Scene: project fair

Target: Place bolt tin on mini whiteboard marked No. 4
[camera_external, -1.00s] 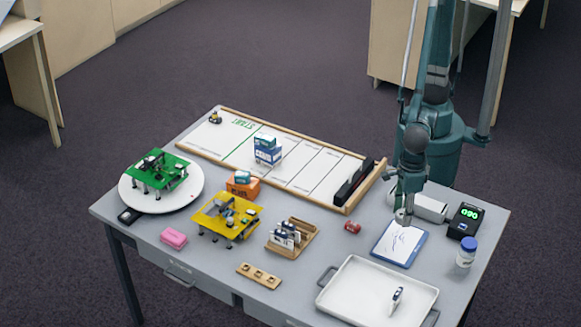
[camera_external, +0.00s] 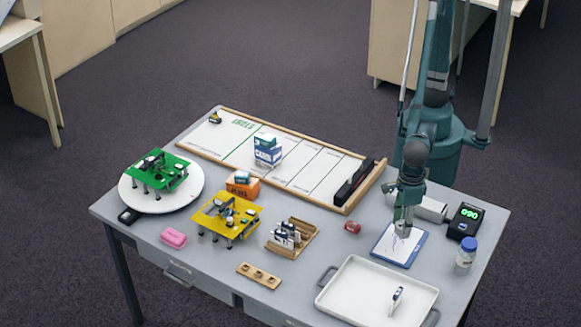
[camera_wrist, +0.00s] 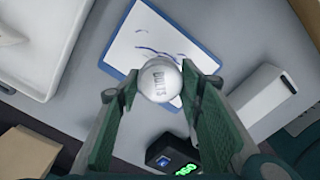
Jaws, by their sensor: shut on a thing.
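My gripper (camera_external: 404,219) is shut on the bolt tin, a small round tin with a silvery lid reading "BOLTS" (camera_wrist: 160,80) in the wrist view. In the external view the tin is tiny at the fingertips. The mini whiteboard (camera_external: 397,251) has a blue frame and a white face with dark pen strokes; it lies flat on the table under my gripper. It also shows in the wrist view (camera_wrist: 142,42), partly behind the tin. I cannot tell whether the tin touches the board, and no number is readable on it.
A white tray (camera_external: 350,297) lies in front of the board. A digital display box (camera_external: 465,221) and a blue-capped jar (camera_external: 466,252) stand to its right. A white box (camera_external: 432,208) is behind it, and a small red thing (camera_external: 352,227) to its left.

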